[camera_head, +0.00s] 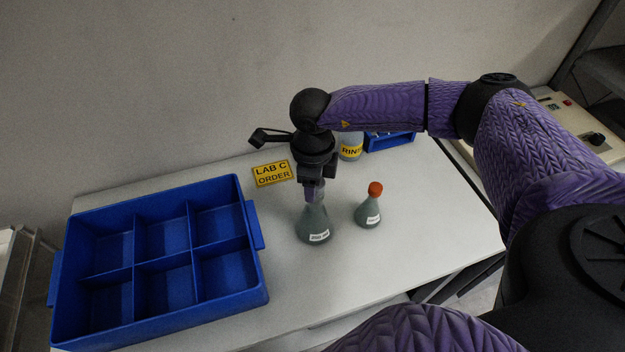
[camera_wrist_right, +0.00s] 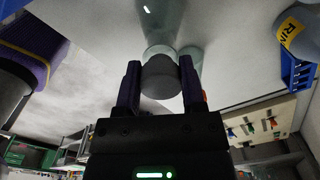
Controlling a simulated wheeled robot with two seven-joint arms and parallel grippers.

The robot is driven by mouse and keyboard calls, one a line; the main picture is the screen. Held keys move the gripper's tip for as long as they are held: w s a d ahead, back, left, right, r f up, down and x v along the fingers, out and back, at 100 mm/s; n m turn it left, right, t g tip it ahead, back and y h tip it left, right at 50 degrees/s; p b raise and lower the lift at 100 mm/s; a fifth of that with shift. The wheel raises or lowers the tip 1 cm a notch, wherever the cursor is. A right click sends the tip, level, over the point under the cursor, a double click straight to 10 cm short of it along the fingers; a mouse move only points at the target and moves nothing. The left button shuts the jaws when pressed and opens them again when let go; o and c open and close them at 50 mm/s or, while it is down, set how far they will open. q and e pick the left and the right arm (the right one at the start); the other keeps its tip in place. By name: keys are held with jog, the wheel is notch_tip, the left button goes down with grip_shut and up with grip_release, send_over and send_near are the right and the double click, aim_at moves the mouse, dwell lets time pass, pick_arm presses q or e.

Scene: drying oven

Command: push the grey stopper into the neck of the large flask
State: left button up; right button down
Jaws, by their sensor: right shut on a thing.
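The large flask (camera_head: 313,223) is a grey-green cone with a white label, upright on the white table right of the blue tray. My right gripper (camera_head: 314,190) points down right over its neck. In the right wrist view the gripper's two dark fingers are shut on the grey stopper (camera_wrist_right: 161,77), a short grey cylinder. The glass flask (camera_wrist_right: 162,25) lies straight beyond the stopper, its neck rim lined up with it. I cannot tell how far the stopper sits in the neck. In the head view the fingers hide the stopper. My left gripper is in neither view.
A smaller flask with an orange cap (camera_head: 375,189) stands close right of the large one. A rinse bottle (camera_head: 350,147) and a small blue rack (camera_head: 391,142) are behind. A yellow sign (camera_head: 272,173) and an empty blue compartment tray (camera_head: 258,285) are left. The front table is clear.

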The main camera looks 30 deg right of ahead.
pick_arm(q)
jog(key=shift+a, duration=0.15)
pick_arm(e)
jog(key=shift+f, duration=0.2)
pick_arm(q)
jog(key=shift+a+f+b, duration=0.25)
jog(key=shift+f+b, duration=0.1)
pick_arm(e)
jog(key=shift+f, duration=0.35)
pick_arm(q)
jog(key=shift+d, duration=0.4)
pick_arm(e)
jog(key=shift+s+f, duration=0.1)
